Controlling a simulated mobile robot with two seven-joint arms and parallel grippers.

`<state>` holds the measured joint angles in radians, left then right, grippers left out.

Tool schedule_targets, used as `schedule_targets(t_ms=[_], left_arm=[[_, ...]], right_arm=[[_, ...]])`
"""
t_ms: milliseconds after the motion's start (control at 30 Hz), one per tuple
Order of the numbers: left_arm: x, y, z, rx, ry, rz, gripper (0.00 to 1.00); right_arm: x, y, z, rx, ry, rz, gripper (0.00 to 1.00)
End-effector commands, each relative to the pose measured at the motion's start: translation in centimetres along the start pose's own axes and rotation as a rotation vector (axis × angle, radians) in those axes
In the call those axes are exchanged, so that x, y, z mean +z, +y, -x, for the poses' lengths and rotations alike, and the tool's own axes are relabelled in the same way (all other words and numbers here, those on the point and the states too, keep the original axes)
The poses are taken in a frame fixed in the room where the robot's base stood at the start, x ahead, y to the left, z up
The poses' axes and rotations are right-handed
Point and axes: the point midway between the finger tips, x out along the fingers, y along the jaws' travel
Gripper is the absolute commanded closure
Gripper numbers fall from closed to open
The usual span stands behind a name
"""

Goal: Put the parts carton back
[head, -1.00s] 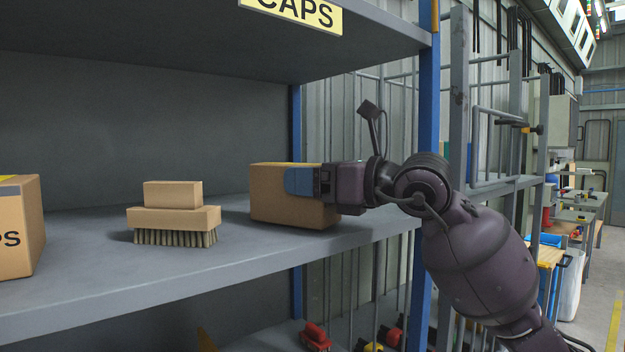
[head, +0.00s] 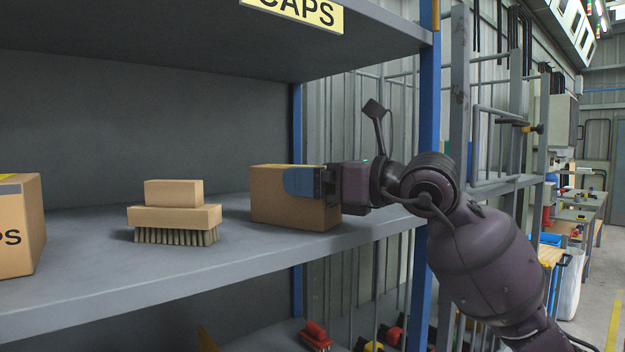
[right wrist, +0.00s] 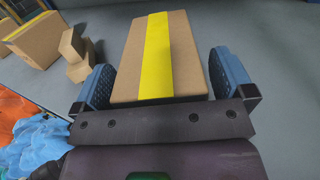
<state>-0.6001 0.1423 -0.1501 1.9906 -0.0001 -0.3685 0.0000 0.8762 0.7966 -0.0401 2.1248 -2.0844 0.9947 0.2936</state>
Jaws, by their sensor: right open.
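A brown carton (head: 280,205) sits flat on the grey shelf (head: 150,270), near its right end. In the right wrist view the carton (right wrist: 190,60) has a yellow strip along its top. My right gripper (right wrist: 162,64) is open, with one blue finger on each side of the carton and a visible gap beside each finger. In the head view my right gripper (head: 297,181) reaches in from the right, and its near finger covers part of the carton; the far finger is hidden. My left gripper is not in view.
A wooden brush with a block-like top (head: 173,215) stands left of the carton. A larger carton with a partly seen label (head: 18,235) stands at the far left. A blue post (head: 428,130) rises at the shelf's right end, close to my arm. An upper shelf (head: 200,35) hangs above.

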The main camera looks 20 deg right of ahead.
Motion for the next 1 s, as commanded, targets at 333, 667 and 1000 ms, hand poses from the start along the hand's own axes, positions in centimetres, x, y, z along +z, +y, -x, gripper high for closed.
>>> schedule_targets(t_ms=[333,667,1000], left_arm=[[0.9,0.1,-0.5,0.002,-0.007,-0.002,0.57],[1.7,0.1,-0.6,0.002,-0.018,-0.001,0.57],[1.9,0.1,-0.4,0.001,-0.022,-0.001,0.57]], right_arm=[[-0.4,-0.1,6.4,-0.003,0.005,0.001,0.0],[-0.2,-0.1,10.7,-0.002,0.003,0.0,0.0],[-0.1,0.0,11.3,-0.001,0.003,0.0,0.0]])
